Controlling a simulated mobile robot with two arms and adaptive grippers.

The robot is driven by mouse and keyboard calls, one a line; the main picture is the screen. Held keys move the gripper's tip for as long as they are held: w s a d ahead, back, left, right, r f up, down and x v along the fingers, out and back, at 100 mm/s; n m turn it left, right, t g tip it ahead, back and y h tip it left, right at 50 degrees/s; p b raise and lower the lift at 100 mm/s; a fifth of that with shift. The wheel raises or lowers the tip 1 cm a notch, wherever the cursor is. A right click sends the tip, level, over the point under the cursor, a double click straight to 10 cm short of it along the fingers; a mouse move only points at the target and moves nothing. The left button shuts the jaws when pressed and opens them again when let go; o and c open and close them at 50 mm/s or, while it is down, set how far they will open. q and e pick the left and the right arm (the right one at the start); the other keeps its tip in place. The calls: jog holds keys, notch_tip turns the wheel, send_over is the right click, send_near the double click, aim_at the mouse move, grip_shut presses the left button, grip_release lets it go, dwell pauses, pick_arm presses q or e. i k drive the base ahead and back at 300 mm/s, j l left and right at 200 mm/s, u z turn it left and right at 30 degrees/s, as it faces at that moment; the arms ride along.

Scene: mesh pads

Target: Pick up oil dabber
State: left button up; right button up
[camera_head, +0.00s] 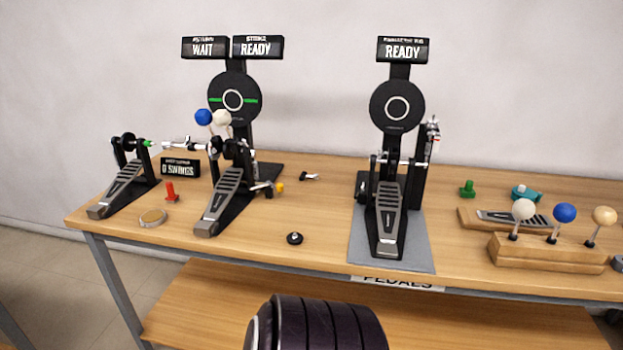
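No object is clearly marked as the oil dabber, and I cannot tell which one it is. Small candidates stand on the wooden workbench (330,237). A red upright piece with a wide foot (171,192) is at the left, between two pedals. A green knob-like piece (467,188) stands at the right rear. A teal round piece (524,192) sits to the right of it, by a wooden board. Neither of my grippers shows in the head view. A dark ribbed rounded part fills the bottom middle, with no fingers visible.
A double drum pedal (222,200) stands at left, and a single pedal (387,220) on a grey mat (420,256). A wooden block (545,252) holds three beaters at right. A lower shelf (210,300) is below.

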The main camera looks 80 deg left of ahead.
aim_at(173, 197)
jog(key=u, duration=3.65)
jog(key=i+j+u, duration=0.15)
jog(key=i, duration=0.2)
jog(key=i+j+u, duration=0.1)
jog(key=i, duration=0.2)
